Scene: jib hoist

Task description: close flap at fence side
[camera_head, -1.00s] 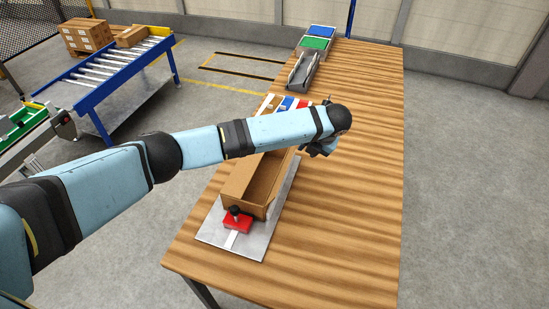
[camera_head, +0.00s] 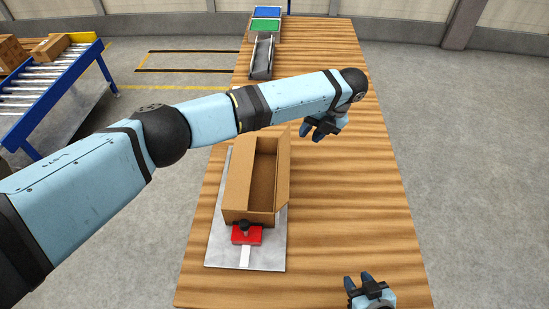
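An open cardboard box (camera_head: 262,185) stands on a metal plate (camera_head: 218,245) on the wooden table. Its long opening shows a bare inside. A broad tan panel (camera_head: 238,185) lies along its left side; I cannot tell whether it is folded inward or outward. A flap (camera_head: 283,178) on the right side leans outward. My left gripper (camera_head: 313,132) hangs over the table, right of the box's far end and apart from it, its fingers spread. My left arm hides the area beyond the box. My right gripper (camera_head: 359,279) is open and empty at the table's near right.
A grey chute (camera_head: 262,58), a green bin (camera_head: 265,25) and a blue bin (camera_head: 268,12) stand at the far end. A roller conveyor (camera_head: 40,85) is at left. The table's right side is clear.

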